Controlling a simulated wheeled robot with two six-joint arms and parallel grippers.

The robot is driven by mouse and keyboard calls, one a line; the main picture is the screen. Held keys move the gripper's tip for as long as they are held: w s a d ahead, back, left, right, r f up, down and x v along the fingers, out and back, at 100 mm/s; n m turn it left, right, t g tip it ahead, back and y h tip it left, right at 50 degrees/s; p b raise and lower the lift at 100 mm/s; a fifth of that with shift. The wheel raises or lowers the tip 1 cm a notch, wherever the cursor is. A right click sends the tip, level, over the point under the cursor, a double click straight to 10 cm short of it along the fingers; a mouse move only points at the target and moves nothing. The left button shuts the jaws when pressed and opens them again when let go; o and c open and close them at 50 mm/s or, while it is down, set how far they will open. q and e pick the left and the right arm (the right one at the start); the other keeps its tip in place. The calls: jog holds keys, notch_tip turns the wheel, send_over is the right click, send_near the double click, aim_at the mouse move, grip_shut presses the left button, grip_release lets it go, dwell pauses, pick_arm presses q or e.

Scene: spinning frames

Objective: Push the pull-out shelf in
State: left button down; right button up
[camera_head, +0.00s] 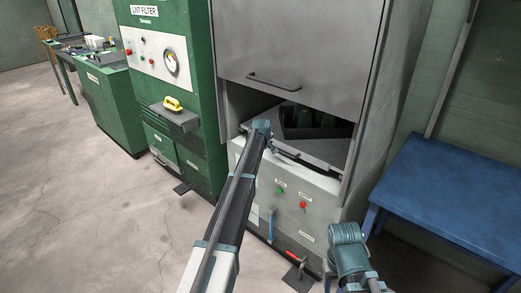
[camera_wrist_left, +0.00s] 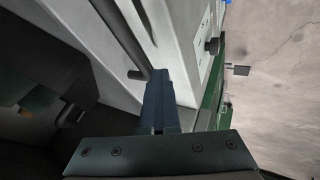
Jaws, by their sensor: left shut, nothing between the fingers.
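The pull-out shelf (camera_head: 318,150) is a grey flat panel in the opening of the tall grey cabinet, below its raised door. A dark handle bar (camera_head: 305,162) runs along its front edge. My left gripper (camera_head: 264,126) is at the left end of the shelf's front, its arm hiding part of the front below. In the left wrist view my gripper's fingers (camera_wrist_left: 160,95) are shut and empty beside a dark bar (camera_wrist_left: 122,35); I cannot tell whether they touch. My right arm's end (camera_head: 347,237) is at the lower right, its fingers not clearly shown.
The grey door (camera_head: 292,45) with a handle hangs over the opening. A white panel with green and red buttons (camera_head: 285,195) is below the shelf. A green lint filter machine (camera_head: 165,60) stands left, and a blue table (camera_head: 455,185) right. Open floor (camera_head: 80,200) lies front left.

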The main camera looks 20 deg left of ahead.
pick_arm(q)
jog(key=shift+w+d+r, duration=0.1)
jog(key=shift+w+d, duration=0.05)
jog(key=shift+w, duration=0.15)
jog(key=shift+s, duration=0.1)
jog(key=s+r+p, duration=0.7)
jog(key=s, duration=0.3)
jog(key=shift+a+r+p, duration=0.3)
jog(key=shift+a+p, duration=0.1)
